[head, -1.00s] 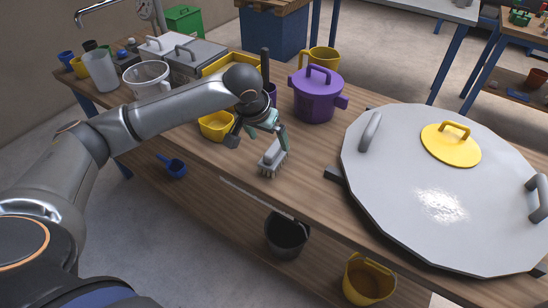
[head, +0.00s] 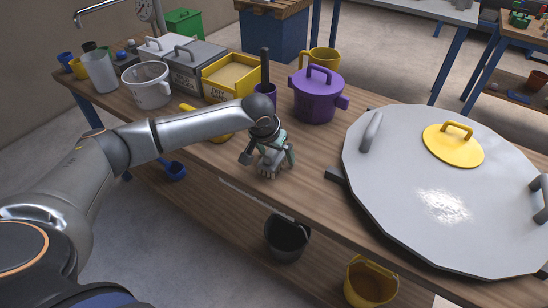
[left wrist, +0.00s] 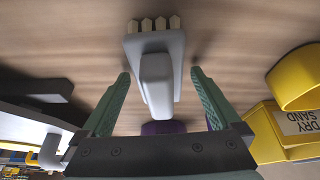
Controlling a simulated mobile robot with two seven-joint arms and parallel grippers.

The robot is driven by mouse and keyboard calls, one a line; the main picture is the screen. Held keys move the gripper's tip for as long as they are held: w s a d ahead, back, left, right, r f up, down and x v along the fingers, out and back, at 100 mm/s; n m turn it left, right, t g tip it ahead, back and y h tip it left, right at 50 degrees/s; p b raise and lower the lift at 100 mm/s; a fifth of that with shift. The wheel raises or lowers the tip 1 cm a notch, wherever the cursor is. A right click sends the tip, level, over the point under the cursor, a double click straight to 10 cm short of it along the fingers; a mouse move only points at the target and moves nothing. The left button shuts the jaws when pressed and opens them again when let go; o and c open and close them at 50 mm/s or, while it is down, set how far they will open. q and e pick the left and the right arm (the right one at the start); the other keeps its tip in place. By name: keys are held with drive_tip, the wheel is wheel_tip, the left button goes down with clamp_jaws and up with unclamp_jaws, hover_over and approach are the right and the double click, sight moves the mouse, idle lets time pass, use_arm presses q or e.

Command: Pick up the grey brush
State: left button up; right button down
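The grey brush (head: 268,171) lies on the wooden workbench, in front of the purple pot. It is partly hidden by my left gripper in the head view. My left gripper (head: 268,160) points down over it with its fingers spread. In the left wrist view, the brush (left wrist: 158,75) shows its grey handle and pale bristle tufts. The handle lies between the two green fingers of my open left gripper (left wrist: 160,74), with a visible gap on each side. My right gripper is in neither view.
A purple lidded pot (head: 318,97) stands behind the brush. A large grey lid (head: 400,215) with a smaller yellow lid (head: 453,150) fills the right. A yellow sand bin (head: 232,93) and grey lidded containers (head: 195,68) stand at the back left. The bench's front edge is close.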

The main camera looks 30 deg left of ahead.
sight(276, 166)
use_arm(q)
drive_tip(key=c, duration=1.5)
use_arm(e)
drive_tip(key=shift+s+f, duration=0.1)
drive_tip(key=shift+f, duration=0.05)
use_arm(q)
drive_tip(key=shift+r, duration=0.1)
drive_tip(key=shift+r, duration=0.5)
wheel_tip(276, 166, up, 2)
drive_tip(key=shift+r+p, duration=0.25)
drive_tip(key=shift+p, duration=0.05)
drive_tip(key=s+r, duration=0.1)
drive_tip(key=s+d+r, duration=0.1)
drive_tip(key=r, duration=0.1)
drive_tip(key=s+d+r+p, duration=0.1)
drive_tip(key=s+r, duration=0.1)
drive_tip(key=shift+d+r, duration=0.1)
drive_tip(key=shift+r, duration=0.05)
drive_tip(key=s+d+r, duration=0.1)
drive_tip(key=s, duration=0.2)
drive_tip(key=s+d+r, duration=0.1)
drive_tip(key=s, duration=0.1)
drive_tip(key=s+d+r+p, duration=0.1)
drive_tip(key=s+d+r, duration=0.1)
drive_tip(key=s, duration=0.1)
drive_tip(key=shift+s, duration=0.3)
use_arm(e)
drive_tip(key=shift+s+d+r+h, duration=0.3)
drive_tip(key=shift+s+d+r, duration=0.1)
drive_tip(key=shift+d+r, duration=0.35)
